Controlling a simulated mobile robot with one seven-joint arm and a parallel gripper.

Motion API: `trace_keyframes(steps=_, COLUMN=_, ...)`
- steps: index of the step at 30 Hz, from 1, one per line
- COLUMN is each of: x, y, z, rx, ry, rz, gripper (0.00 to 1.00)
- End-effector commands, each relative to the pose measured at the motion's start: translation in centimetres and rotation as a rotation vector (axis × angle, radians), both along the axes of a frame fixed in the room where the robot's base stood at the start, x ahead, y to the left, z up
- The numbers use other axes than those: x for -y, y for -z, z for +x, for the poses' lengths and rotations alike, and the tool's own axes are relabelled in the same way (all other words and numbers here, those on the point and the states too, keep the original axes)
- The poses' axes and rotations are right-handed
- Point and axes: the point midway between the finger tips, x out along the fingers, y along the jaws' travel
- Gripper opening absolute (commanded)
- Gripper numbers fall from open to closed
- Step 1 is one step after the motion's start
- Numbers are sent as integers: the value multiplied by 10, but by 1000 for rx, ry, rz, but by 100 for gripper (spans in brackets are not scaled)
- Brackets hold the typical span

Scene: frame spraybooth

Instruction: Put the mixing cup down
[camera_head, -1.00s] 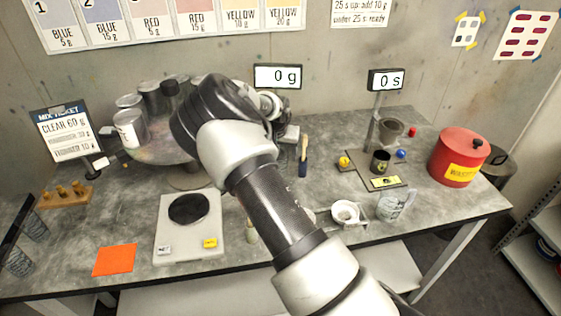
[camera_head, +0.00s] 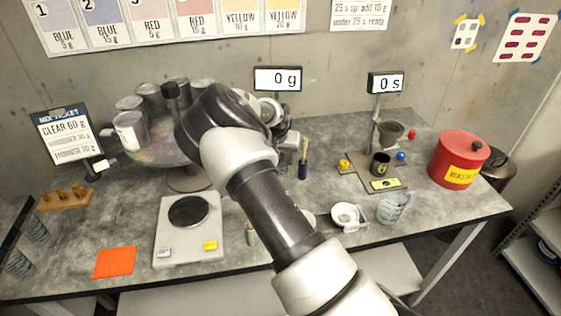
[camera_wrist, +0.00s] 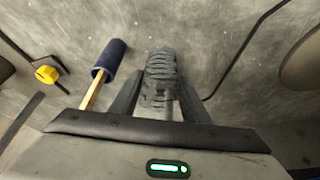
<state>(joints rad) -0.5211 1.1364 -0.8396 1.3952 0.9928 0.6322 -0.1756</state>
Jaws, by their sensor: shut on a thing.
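In the wrist view my gripper (camera_wrist: 161,80) is shut on a grey, see-through piece with dark bands, which looks like the mixing cup (camera_wrist: 160,68). Only part of it shows between the two fingers, with bare grey table behind it. I cannot tell whether its base touches the table. In the head view my arm hides the held cup and most of the gripper. A brush with a dark blue head (camera_wrist: 110,58) and wooden handle lies just left of the fingers; it also shows in the head view (camera_head: 303,168).
A scale (camera_head: 190,245) with a dark round plate and an orange square (camera_head: 114,262) are at the front left. Another clear marked cup (camera_head: 396,208) stands front right near a small white dish (camera_head: 346,214). A red waste can (camera_head: 458,160) stands at the right.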

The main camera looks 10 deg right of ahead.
Motion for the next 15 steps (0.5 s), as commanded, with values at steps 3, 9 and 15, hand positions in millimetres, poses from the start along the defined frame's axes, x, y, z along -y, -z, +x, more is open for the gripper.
trace_keyframes(steps=3, x=0, y=-11, z=1, rx=3, ry=-1, rz=1, gripper=18)
trace_keyframes(steps=9, x=-1, y=-50, z=1, rx=5, ry=-1, rz=2, gripper=18)
trace_keyframes(steps=15, x=-1, y=-85, z=1, rx=3, ry=-1, rz=2, gripper=18)
